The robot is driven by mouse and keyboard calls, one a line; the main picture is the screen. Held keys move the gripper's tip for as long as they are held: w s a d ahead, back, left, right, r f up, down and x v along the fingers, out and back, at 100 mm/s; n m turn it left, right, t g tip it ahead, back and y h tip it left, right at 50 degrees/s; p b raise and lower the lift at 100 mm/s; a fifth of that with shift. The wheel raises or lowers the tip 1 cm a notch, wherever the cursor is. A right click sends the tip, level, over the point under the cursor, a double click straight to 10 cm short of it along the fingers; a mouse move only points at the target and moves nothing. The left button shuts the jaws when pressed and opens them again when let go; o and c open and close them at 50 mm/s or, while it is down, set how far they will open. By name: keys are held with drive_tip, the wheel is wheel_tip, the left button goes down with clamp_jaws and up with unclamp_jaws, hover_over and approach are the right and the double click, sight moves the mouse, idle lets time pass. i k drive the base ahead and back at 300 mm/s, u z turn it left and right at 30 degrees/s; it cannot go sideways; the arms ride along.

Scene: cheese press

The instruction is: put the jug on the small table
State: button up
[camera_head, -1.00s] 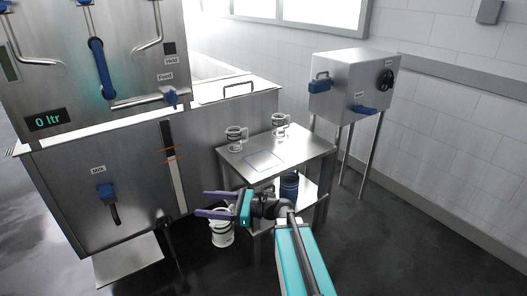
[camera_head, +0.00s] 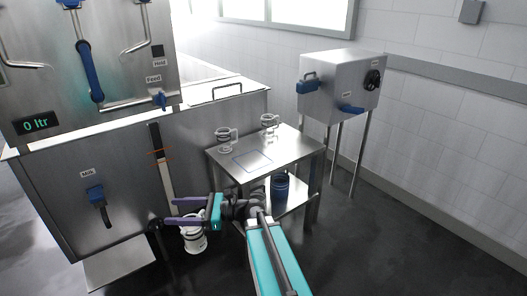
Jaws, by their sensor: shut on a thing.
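A white jug with dark bands (camera_head: 195,241) hangs just below and partly behind the fingers of my gripper (camera_head: 186,212). My gripper is shut on this jug, but the exact place of its hold is hard to see. The jug is low, left of the small table (camera_head: 286,154) and below its top. The small metal table has a blue square outline (camera_head: 252,161) on its top, with nothing inside it. Two similar jugs stand on its back part, one at the left (camera_head: 224,141) and one at the right (camera_head: 268,127).
A blue container (camera_head: 280,187) stands on the table's lower shelf. The big steel milk machine (camera_head: 60,205) is at the left, with a low plate (camera_head: 121,263) in front. A steel box on legs (camera_head: 340,85) stands at the back right. The floor at the right is clear.

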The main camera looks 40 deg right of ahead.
sight(288, 153)
drive_tip(key=z, duration=0.05)
drive_tip(key=i, duration=1)
drive_tip(key=u, duration=0.05)
